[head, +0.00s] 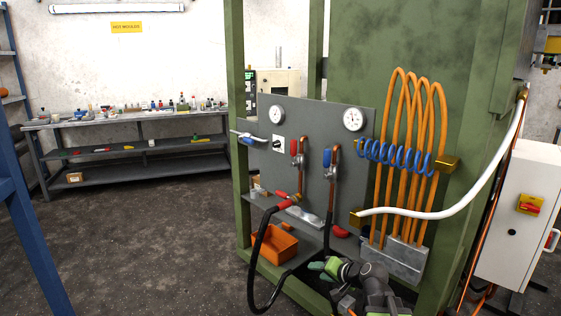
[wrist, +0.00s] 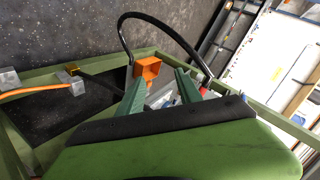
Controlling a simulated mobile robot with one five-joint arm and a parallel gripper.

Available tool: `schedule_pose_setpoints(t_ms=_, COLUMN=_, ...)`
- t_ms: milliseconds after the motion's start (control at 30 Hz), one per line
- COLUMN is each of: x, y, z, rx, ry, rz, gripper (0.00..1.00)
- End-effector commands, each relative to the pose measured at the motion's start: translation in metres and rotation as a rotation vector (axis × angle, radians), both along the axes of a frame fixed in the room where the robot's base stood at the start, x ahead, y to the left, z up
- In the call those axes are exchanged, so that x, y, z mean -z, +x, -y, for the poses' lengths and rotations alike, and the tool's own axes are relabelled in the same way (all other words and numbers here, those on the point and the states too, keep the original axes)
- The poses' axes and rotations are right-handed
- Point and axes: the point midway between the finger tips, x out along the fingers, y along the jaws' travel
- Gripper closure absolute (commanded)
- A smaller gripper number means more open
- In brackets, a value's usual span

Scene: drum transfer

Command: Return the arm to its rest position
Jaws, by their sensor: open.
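My gripper (head: 321,270) is low in the head view, in front of the lower part of the green frame (head: 240,150). My arm is folded at the bottom edge of that view. In the wrist view the two teal fingers of my gripper (wrist: 160,77) stand apart with nothing held between them. An orange bin (head: 274,245) lies to the left of my gripper in the head view. It also shows in the wrist view (wrist: 148,68), beyond the fingers. I cannot tell the exact gap between my fingers and the frame.
A grey panel (head: 262,165) carries gauges and valves. A black hose (head: 254,262) loops down beside the bin. Orange hoses (head: 403,130) and a white hose (head: 460,209) hang at the right, near a white cabinet (head: 518,205). Open floor (head: 150,250) lies to the left.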

Motion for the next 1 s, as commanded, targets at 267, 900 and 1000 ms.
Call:
schedule_pose_setpoints(t_ms=267, x=0.087, y=-0.105, z=-0.039, rx=-0.343, ry=-0.474, rz=-0.378, gripper=0.58)
schedule_pose_setpoints(t_ms=900, x=-0.038, y=-0.176, z=0.028, rx=-0.390, ry=-0.695, rz=-0.705, gripper=0.58)
schedule_pose_setpoints(t_ms=1000, x=-0.069, y=-0.176, z=0.028, rx=-0.391, ry=-0.694, rz=-0.705, gripper=0.58)
